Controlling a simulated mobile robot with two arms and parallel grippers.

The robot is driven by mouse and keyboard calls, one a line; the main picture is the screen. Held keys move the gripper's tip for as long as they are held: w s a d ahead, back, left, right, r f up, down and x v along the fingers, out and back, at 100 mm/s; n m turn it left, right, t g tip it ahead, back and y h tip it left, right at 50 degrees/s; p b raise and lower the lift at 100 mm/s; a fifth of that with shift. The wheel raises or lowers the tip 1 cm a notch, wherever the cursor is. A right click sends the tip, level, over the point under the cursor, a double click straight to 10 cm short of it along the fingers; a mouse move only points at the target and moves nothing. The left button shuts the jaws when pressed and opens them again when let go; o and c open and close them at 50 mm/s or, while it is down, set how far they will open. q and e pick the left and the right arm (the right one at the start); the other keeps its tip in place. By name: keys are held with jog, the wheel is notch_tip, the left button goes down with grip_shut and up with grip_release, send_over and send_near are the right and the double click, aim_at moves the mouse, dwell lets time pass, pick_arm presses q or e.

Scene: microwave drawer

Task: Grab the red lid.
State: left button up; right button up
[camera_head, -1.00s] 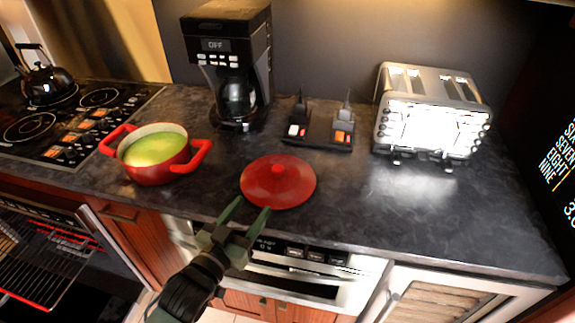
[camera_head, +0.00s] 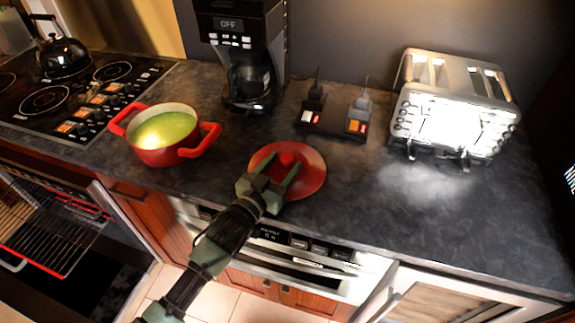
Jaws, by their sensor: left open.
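The round red lid (camera_head: 312,178) lies flat on the dark countertop, its small knob at the centre. My left gripper (camera_head: 277,170) is open and over the near left part of the lid. Its two green fingers point at the knob, one on each side of it as the picture shows. I cannot tell whether the fingers touch the lid or the knob. The gripper's palm hides the lid's near left edge. My right gripper does not show.
A red pot (camera_head: 165,150) with greenish-yellow contents stands left of the lid. Countertop right of the lid is clear.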

pick_arm(q)
grip_shut()
dwell(1.4)
jog(key=shift+r, duration=0.1)
